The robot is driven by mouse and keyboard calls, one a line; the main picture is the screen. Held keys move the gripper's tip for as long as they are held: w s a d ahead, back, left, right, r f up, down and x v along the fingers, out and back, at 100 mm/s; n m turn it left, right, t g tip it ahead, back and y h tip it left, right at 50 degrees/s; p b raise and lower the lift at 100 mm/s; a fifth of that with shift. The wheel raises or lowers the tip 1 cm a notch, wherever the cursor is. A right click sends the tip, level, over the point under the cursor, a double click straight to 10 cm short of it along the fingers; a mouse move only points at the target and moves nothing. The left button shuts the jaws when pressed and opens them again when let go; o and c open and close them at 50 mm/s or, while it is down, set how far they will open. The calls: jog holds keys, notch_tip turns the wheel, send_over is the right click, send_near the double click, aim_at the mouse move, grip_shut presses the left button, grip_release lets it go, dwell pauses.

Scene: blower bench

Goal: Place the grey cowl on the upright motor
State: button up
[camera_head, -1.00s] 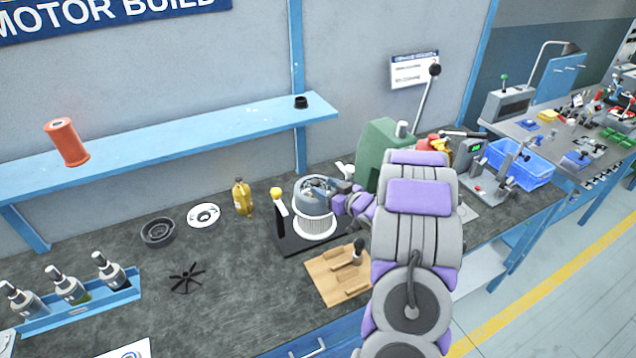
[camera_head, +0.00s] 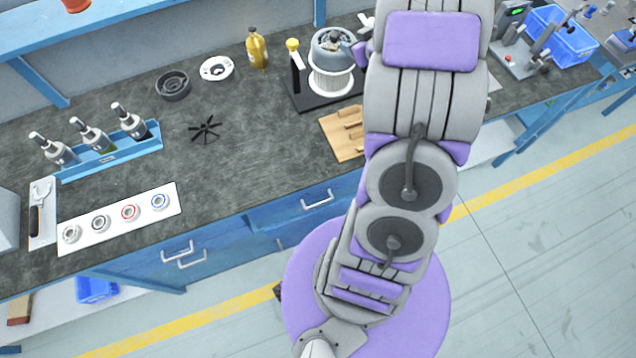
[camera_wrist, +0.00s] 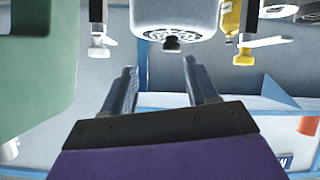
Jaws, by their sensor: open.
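The grey cowl (camera_head: 330,46) sits upright on top of the white ribbed motor (camera_head: 331,80), which stands on a black base (camera_head: 301,98). I cannot tell whether it is fully seated. In the wrist view, upside down, the cowl (camera_wrist: 176,14) shows its vented top and dark knob (camera_wrist: 172,44). My gripper (camera_wrist: 160,68) is open and empty. Its two dark fingers are spread, with their tips just short of the knob, apart from the cowl. In the head view my arm hides most of the gripper, right of the cowl.
A yellow-topped lever (camera_head: 293,52) stands left of the motor, with a yellow bottle (camera_head: 257,48) beyond. A wooden tool block (camera_head: 343,140) lies in front. A green machine (camera_wrist: 35,60) is close in the wrist view. The bench around the black fan (camera_head: 205,129) is mostly clear.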

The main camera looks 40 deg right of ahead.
jog(key=s+a+r+g+y, duration=0.1)
jog(key=s+a+r+g, duration=0.2)
jog(key=s+a, duration=0.8)
jog(key=s+a+r+g+y, duration=0.1)
jog(key=s+a+r+g, duration=0.2)
jog(key=s+a+g, duration=0.3)
jog(key=s+a+r+g, duration=0.3)
jog(key=s+a+g, duration=0.1)
jog(key=s+a, duration=1.2)
jog(key=a, duration=0.3)
jog(key=shift+a+g+y, duration=0.3)
jog(key=shift+a+y, duration=0.05)
jog(key=shift+y, duration=0.05)
jog(key=shift+w+d, duration=0.1)
jog(key=shift+w, duration=0.05)
